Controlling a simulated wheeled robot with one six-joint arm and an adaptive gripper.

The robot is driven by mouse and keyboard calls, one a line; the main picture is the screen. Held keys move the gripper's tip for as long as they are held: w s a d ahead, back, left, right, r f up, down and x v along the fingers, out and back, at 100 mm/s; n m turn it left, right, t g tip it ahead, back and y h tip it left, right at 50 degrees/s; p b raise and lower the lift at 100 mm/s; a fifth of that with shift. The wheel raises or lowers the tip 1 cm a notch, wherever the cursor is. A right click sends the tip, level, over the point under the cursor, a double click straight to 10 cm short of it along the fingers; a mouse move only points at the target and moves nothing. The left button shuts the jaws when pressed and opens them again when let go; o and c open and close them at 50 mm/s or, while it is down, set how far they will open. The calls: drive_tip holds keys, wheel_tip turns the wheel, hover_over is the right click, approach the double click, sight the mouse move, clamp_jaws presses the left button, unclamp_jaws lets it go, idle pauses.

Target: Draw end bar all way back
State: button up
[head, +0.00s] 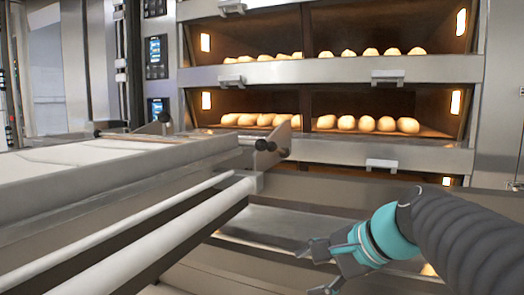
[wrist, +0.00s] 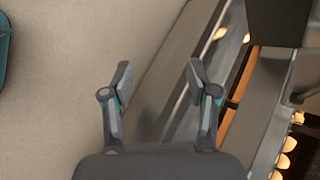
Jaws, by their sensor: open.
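A loader with a pale cloth bed (head: 85,165) stands at the left in the head view, its far end close to the oven mouths. A metal end bar (head: 205,142) appears to run across that far end, between brackets with black knobs; I cannot tell its full shape. My gripper (head: 318,268) is open and empty at the lower right, apart from the loader and to the right of its pale rails. In the wrist view my gripper (wrist: 159,70) shows both fingers spread, with nothing between them. The end bar is not clearly identifiable there.
Deck ovens (head: 385,75) with lit chambers and rows of bread fill the back. Handles (head: 388,77) stick out from their fronts. Two long pale rails (head: 165,235) run along the loader's near side. A flat metal surface (head: 275,222) lies below the ovens, left of my gripper.

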drive_tip(key=w+a+r+m+t+y, duration=0.1)
drive_tip(key=w+r+m+y, duration=0.35)
drive_tip(key=w+r, duration=0.35)
drive_tip(key=m+t+y, duration=0.2)
drive_tip(key=m+y, duration=0.2)
drive_tip(key=m, duration=0.2)
approach(267, 145)
drive_tip(key=x, duration=1.1)
drive_tip(key=shift+w+a, duration=0.15)
drive_tip(key=shift+a, duration=0.15)
clamp_jaws()
